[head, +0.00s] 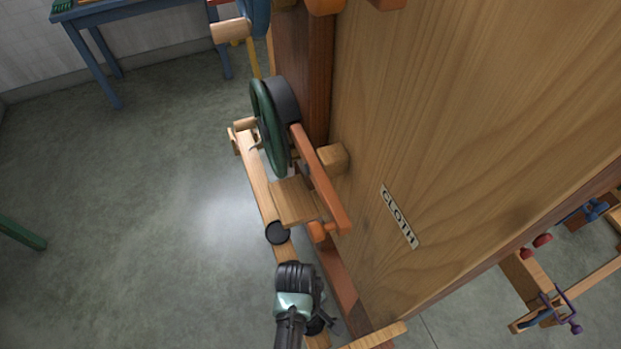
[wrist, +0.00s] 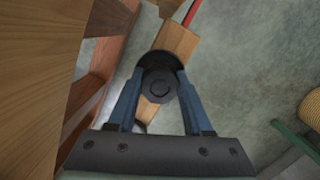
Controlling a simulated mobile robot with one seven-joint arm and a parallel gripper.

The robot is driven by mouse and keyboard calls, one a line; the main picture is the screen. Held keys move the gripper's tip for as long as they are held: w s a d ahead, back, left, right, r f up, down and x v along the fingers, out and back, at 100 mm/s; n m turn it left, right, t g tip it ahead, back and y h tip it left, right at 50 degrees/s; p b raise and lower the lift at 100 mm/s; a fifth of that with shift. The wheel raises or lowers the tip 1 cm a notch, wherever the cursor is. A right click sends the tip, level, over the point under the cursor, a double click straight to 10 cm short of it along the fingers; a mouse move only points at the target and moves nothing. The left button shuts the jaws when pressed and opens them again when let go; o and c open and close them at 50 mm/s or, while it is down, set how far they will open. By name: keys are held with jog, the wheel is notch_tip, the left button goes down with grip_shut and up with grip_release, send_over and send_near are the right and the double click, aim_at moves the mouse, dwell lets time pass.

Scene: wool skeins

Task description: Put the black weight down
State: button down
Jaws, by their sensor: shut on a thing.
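My gripper (wrist: 159,95) is shut on the black weight (wrist: 160,70), a round dark piece with a raised centre, held between two blue fingers in the wrist view. In the head view my gripper (head: 320,318) is at the bottom, and the weight (head: 315,326) shows as a dark patch partly hidden under my wrist. The weight is over a narrow wooden beam (wrist: 177,42); I cannot tell whether it touches it. A flat dark disc (head: 277,232) lies on the same beam (head: 258,180), farther along, apart from my gripper.
A large wooden panel with a CLOTH label (head: 399,216) stands close on the right. A blue table (head: 100,15) is at the back left.

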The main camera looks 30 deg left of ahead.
jog(key=shift+f, duration=0.2)
jog(key=shift+c, duration=1.6)
grip_release()
notch_tip(320, 180, up, 13)
jog(key=a+p, duration=0.1)
jog(key=p, duration=0.1)
jog(key=shift+w+a+p, duration=0.25)
jog(key=shift+a+p, duration=0.1)
jog(key=shift+s, duration=0.1)
